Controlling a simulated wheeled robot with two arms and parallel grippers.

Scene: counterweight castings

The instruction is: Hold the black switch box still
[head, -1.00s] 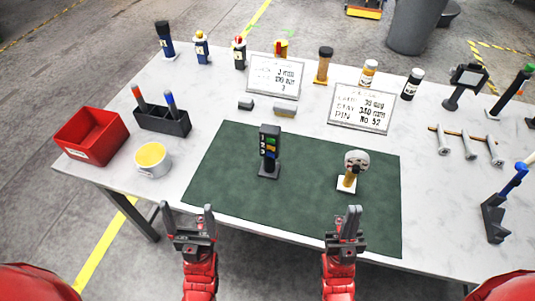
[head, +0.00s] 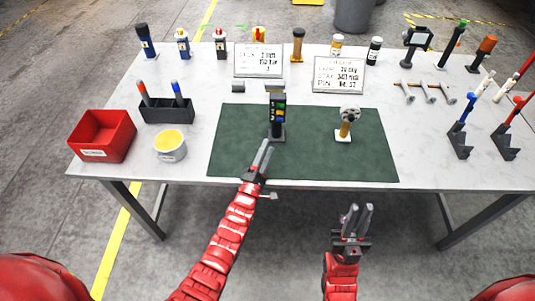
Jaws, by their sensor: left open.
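The black switch box (head: 277,108) stands upright on its base on the green mat (head: 235,125). Coloured buttons show on its front. My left gripper (head: 265,148) reaches over the mat's front edge, seen nearly edge-on, with its fingertips just in front of and left of the box's base. It is open and holds nothing I can see; whether it touches the base I cannot tell. My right gripper (head: 359,210) is open and empty in front of the table, below its front edge.
A round grey-faced part on a yellow stem (head: 347,120) stands on the mat right of the box. A white tub (head: 170,147) and red bin (head: 102,135) are at left. Two lettered boards (head: 338,75) stand behind. Blue and red lever stands (head: 460,140) are at right.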

